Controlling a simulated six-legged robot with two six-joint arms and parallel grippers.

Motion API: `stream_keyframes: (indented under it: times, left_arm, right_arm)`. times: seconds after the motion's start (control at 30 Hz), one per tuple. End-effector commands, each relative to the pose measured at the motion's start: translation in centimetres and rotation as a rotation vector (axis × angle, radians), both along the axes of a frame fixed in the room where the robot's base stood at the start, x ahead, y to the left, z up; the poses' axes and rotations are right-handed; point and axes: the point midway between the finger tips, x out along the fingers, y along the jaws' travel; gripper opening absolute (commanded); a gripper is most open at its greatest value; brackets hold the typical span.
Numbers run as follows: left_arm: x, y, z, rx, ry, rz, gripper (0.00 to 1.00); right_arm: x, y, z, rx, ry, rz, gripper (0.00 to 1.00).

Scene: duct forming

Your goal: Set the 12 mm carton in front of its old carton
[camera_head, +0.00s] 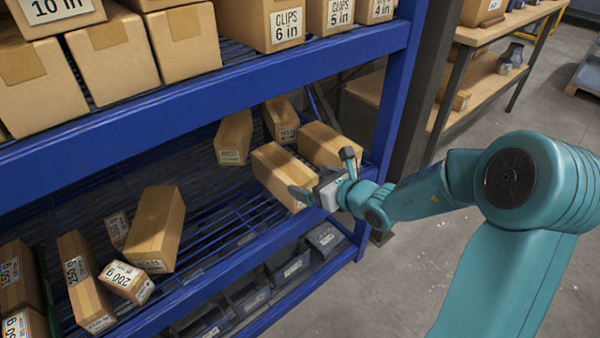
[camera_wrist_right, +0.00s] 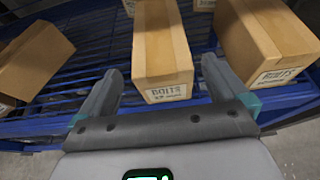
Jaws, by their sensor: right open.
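My right gripper (camera_head: 323,174) is open at the front of the blue shelf's middle level. In the right wrist view, its fingers (camera_wrist_right: 160,68) are spread either side of the near end of a brown carton (camera_wrist_right: 163,48) labelled BOLTS; the size is too blurred to read. That carton (camera_head: 279,172) lies lengthwise on the slats in the head view. A second BOLTS carton (camera_wrist_right: 266,42) lies to its right; it also shows in the head view (camera_head: 321,143). I cannot tell which carton is the 12 mm one. My left gripper is out of view.
Two more cartons stand behind, one at left (camera_head: 234,137) and one at back (camera_head: 281,119). A large carton (camera_head: 157,226) sits askew among smaller boxes, including a 200 g box (camera_head: 126,281). The blue upper beam (camera_head: 200,98) crosses above. Bare slats (camera_head: 215,215) lie between the groups.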

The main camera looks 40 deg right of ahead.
Motion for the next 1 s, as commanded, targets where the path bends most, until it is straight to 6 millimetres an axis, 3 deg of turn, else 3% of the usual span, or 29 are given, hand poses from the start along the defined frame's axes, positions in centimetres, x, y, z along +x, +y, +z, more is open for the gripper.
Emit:
stream_keyframes:
  times: [0.2,0.4,0.5,0.57,0.67,0.7,0.8,0.9,1.0]
  left_arm:
    - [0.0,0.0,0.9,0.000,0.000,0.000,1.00]
    - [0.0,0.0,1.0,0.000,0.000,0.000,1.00]
    - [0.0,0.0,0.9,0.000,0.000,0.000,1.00]
    - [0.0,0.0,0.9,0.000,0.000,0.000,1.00]
    - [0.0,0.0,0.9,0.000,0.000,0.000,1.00]
    - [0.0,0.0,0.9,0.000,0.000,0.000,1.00]
    - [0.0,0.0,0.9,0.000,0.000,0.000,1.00]
    - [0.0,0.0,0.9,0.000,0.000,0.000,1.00]
    - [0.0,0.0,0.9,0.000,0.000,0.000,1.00]
  right_arm:
    - [-3.1,-0.3,1.4,0.000,0.001,-0.001,1.00]
    - [-3.7,-0.2,1.5,0.000,0.002,0.001,1.00]
    - [-3.8,1.0,0.2,-0.016,0.038,0.054,1.00]
    - [-4.3,3.1,-2.0,-0.050,0.103,0.154,1.00]
    - [-6.6,8.4,-8.0,-0.173,0.270,0.451,1.00]
    - [-8.3,10.6,-10.6,-0.245,0.337,0.605,1.00]
    - [-13.2,14.6,-16.5,-0.465,0.455,1.009,1.00]
    - [-17.3,16.6,-20.9,-0.719,0.467,1.402,1.00]
    - [-19.8,18.0,-24.2,-0.986,0.360,1.753,1.00]
